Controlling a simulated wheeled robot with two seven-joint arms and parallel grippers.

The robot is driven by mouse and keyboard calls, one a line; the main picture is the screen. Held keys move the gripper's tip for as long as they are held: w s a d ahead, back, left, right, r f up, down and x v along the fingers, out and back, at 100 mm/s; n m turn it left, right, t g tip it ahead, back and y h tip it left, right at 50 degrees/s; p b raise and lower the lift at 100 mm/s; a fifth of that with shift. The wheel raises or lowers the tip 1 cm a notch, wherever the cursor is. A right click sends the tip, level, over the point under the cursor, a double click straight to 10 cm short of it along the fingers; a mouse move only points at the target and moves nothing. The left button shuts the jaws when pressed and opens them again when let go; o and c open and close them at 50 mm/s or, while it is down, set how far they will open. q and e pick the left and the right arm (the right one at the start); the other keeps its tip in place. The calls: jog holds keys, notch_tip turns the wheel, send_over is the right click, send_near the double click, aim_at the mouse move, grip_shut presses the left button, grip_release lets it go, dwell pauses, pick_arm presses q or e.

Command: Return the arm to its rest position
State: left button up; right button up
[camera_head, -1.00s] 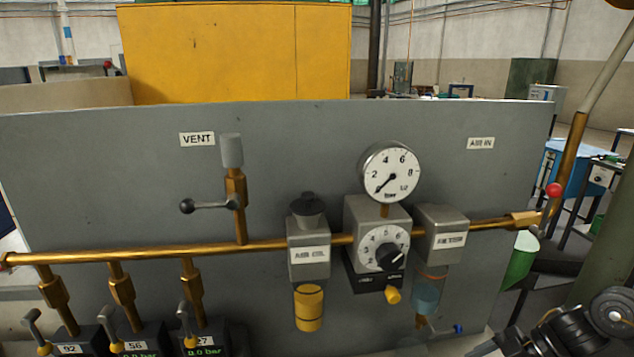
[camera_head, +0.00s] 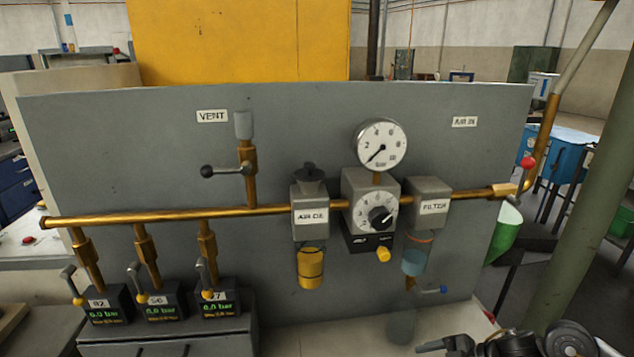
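My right arm (camera_head: 560,342) shows at the bottom right corner, black and partly cut off by the frame's lower edge. My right gripper (camera_head: 432,347) is at its left end, low in front of the panel and below the filter. It is too cropped and blurred to tell whether it is open or shut. I see nothing held in it. My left gripper is not in view. The grey panel (camera_head: 120,150) carries a copper pipe (camera_head: 150,218), a pressure gauge (camera_head: 382,145) with its needle low, a regulator dial (camera_head: 380,216) and a filter (camera_head: 431,203).
A red-ball lever (camera_head: 527,163) stands up at the pipe's right end. A vent valve (camera_head: 246,160) has a black-ball handle pointing left. Three small gauge boxes (camera_head: 107,305) read about 0.0 bar at lower left. A green post (camera_head: 595,220) stands at right.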

jog(key=s+a+f+m+t+h, duration=0.25)
jog(key=a+m+t, duration=0.2)
jog(key=a, duration=0.45)
jog(key=s+d+f+m+g+h, duration=0.2)
jog(key=s+d+m, duration=0.15)
jog(key=s, duration=0.35)
jog(key=s+d+f+m+g+h, duration=0.1)
jog(key=s+d+f+m+h, duration=0.2)
jog(key=s, duration=0.4)
jog(key=s+d+f+m+g+h, duration=0.1)
jog(key=s+d+m+g, duration=0.15)
jog(key=s+m, duration=0.4)
notch_tip(320, 180, down, 25)
jog(key=s+n, duration=0.2)
jog(key=s+d+f+g, duration=0.1)
jog(key=s+d+f, duration=0.2)
jog(key=s+f, duration=1.3)
jog(key=shift+s+d+g, duration=0.15)
jog(key=shift+s+g, duration=0.15)
jog(key=shift+s, duration=0.05)
